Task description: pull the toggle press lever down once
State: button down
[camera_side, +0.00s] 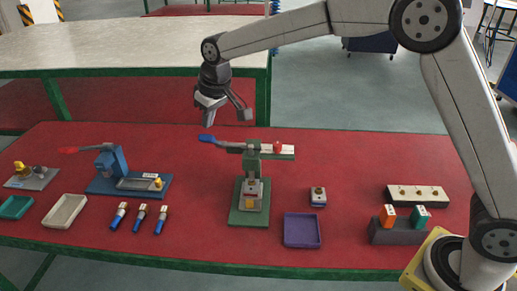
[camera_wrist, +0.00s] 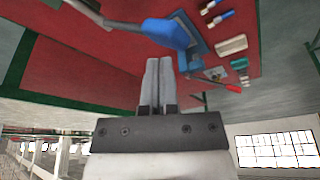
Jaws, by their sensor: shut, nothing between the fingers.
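The toggle press (camera_side: 250,195) stands on a green base in the middle of the red table. Its lever (camera_side: 207,138) has a blue grip and sticks out to the left, roughly level. In the wrist view the blue lever grip (camera_wrist: 165,33) shows large, just beyond the fingertips. My gripper (camera_side: 208,120) is shut and empty, pointing down a little above the blue grip, with a gap visible in the side view. In the wrist view my gripper (camera_wrist: 158,65) has its two fingers together. Contact with the lever is not seen.
A blue fixture (camera_side: 125,183) with a red-tipped lever (camera_side: 70,150) stands to the left. Several blue-and-white pieces (camera_side: 141,216) lie before it. A purple tray (camera_side: 302,230), a small grey block (camera_side: 317,197) and a dark rack (camera_side: 397,234) are to the right.

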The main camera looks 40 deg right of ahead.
aim_at(209, 136)
jog(key=shift+f, duration=1.1)
dwell(0.3)
jog(key=shift+s+f, duration=0.1)
jog(key=shift+s+a+f, duration=0.3)
jog(key=shift+f, duration=0.25)
jog(key=shift+s+a+f, duration=0.25)
jog(key=shift+a+f, duration=0.05)
jog(key=shift+f, duration=0.3)
jog(key=shift+a+f, duration=0.1)
jog(key=shift+s+a+f, duration=0.2)
jog(key=shift+s+f, duration=0.05)
jog(key=shift+f, duration=0.25)
jog(key=shift+s+a+f, duration=0.15)
jog(key=shift+s+f, duration=0.05)
jog(key=shift+f, duration=0.4)
jog(key=shift+s+a+f, duration=0.15)
jog(key=shift+f, duration=0.5)
jog(key=shift+s+a+f, duration=0.15)
jog(key=shift+f, duration=0.45)
